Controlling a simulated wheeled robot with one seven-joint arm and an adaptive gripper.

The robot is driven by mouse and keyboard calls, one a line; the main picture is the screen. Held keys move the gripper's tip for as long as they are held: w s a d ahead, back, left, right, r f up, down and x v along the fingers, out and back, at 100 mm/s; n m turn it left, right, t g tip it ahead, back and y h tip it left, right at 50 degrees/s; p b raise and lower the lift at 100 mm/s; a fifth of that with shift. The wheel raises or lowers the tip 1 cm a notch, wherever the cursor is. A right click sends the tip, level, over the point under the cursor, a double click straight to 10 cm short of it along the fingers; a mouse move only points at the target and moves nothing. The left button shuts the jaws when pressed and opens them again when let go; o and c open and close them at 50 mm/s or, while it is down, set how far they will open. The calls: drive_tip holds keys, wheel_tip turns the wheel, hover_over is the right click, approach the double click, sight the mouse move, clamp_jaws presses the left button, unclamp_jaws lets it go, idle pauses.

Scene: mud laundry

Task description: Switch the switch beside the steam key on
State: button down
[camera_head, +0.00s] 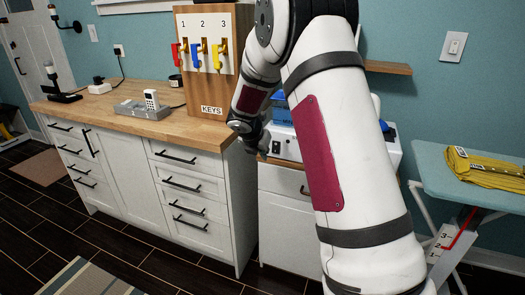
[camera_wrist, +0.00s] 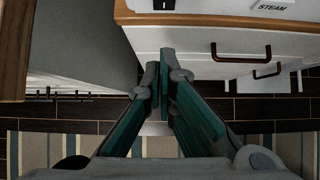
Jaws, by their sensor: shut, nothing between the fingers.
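In the wrist view a black rocker switch (camera_wrist: 164,4) is cut off by the top edge, on a white panel. The steam key (camera_wrist: 270,8), labelled STEAM, lies on the same panel at the top right, also partly cut off. Which way the rocker is set cannot be told. My gripper (camera_wrist: 167,52) is shut and empty, its tips below the switch in the picture and apart from it. In the head view my gripper (camera_head: 263,150) is at the left front of the white appliance (camera_head: 286,147), partly covered by my arm.
A wooden counter (camera_head: 130,116) with a key board (camera_head: 206,88) stands to the left. An ironing board (camera_head: 432,170) with a folded yellow cloth (camera_head: 484,170) is at the right. A drawer handle (camera_wrist: 241,57) sticks out below the panel. The floor in front is clear.

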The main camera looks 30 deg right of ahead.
sight(271, 153)
drive_tip(key=shift+w+d+f+b, duration=0.1)
drive_tip(key=shift+w+d+f, duration=0.7)
drive_tip(key=shift+d, duration=0.2)
drive_tip(key=shift+w+d+f+b, duration=0.15)
drive_tip(key=shift+w+d+f, duration=0.6)
drive_tip(key=shift+d+f, duration=0.2)
drive_tip(key=shift+w+d+f+b, duration=0.1)
drive_tip(key=shift+w+d+f, duration=0.7)
drive_tip(key=shift+d, duration=0.25)
drive_tip(key=shift+w+d+f, duration=0.2)
drive_tip(key=shift+d, duration=0.1)
drive_tip(key=shift+r+p, duration=0.1)
drive_tip(key=shift+p, duration=0.2)
